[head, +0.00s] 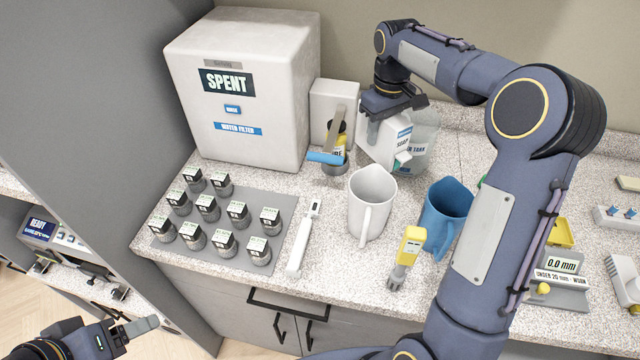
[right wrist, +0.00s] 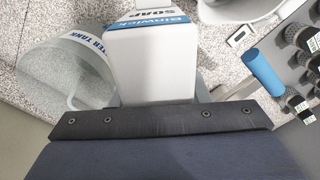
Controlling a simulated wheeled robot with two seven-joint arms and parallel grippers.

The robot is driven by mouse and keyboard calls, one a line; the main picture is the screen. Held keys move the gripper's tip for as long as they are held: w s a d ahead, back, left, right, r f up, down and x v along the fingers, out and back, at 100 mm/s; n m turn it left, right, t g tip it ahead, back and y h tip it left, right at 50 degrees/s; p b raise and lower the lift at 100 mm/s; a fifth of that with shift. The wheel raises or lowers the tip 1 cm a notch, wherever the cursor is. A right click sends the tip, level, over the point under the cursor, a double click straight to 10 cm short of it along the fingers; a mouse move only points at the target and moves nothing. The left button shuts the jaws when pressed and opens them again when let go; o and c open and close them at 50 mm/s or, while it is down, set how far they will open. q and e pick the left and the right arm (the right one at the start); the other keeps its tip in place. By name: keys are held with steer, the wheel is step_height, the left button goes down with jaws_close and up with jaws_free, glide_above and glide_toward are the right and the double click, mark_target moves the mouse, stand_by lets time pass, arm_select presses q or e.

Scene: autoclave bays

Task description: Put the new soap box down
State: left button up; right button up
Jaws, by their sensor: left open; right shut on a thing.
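The white soap box (head: 378,142), with a blue label reading SOAP, is at the back of the counter. My right gripper (head: 392,104) is shut on its top from above. In the right wrist view the soap box (right wrist: 152,65) sticks out beyond the dark gripper edge (right wrist: 160,122), and its label shows. I cannot tell whether its base touches the counter. A clear water tank (head: 423,132) stands close on its right, partly hidden; it also shows in the right wrist view (right wrist: 62,78). My left gripper (head: 135,326) is open and empty, low at the left, away from the counter.
A white SPENT water filter box (head: 240,90) stands back left, beside a grey dispenser with a blue-tipped lever (head: 326,157). In front are a white jug (head: 370,200), a blue jug (head: 446,205), a yellow-topped tester (head: 408,250) and a grey tray (head: 285,215) of several small jars.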

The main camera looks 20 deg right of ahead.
steer(key=shift+d+f, duration=0.1)
steer(key=shift+f, duration=0.7)
step_height(320, 180, down, 9)
steer(key=shift+p, duration=0.6)
steer(key=shift+f, duration=0.5)
arm_select(q)
steer(key=shift+r, duration=0.25)
arm_select(e)
steer(key=shift+r, duration=0.1)
arm_select(q)
steer(key=shift+f, duration=0.1)
arm_select(e)
steer(key=o, duration=1.2)
steer(key=shift+f, duration=0.2)
